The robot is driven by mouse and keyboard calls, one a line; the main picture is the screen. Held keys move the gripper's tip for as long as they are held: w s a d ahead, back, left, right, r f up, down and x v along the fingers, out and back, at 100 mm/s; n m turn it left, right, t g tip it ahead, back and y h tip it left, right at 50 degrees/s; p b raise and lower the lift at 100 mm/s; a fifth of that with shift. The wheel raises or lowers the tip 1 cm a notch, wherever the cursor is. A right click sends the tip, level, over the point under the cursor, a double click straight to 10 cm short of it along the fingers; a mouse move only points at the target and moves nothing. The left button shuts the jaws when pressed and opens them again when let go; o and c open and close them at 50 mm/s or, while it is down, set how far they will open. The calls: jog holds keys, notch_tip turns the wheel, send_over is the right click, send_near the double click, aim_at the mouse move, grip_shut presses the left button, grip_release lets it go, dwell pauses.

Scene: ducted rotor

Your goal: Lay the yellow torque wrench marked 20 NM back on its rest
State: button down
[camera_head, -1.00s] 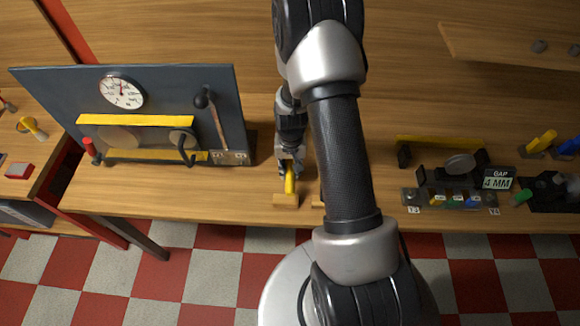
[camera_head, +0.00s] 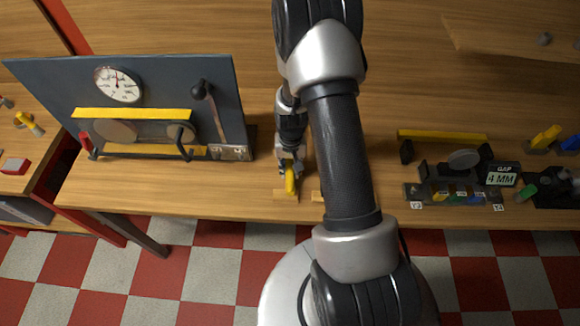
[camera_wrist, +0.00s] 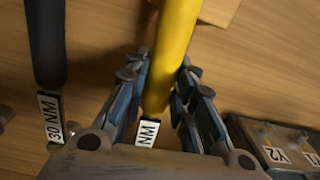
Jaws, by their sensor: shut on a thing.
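The yellow torque wrench (camera_head: 291,181) is held between the fingers of my gripper (camera_head: 289,166). In the wrist view, its yellow handle (camera_wrist: 174,55) runs up between both fingers of my gripper (camera_wrist: 163,95). Its tag (camera_wrist: 147,133) shows only "NM"; the number is hidden. A small wooden block (camera_head: 279,193), looking like part of the rest, is at the wrench's handle end. It also shows at the top of the wrist view (camera_wrist: 220,8). I cannot tell whether the wrench touches it.
A dark wrench (camera_wrist: 45,45) tagged 30 NM lies beside mine, left in the wrist view. A block marked Y2 (camera_wrist: 268,143) is at lower right there. A dark gauge panel (camera_head: 225,80) stands left; a fixture with a 4 MM gap sign (camera_head: 501,176) stands right.

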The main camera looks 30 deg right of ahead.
jog(key=c, duration=1.3)
grip_release()
jog(key=shift+r, duration=0.1)
notch_tip(320, 180, up, 12)
jog(key=shift+f, duration=0.1)
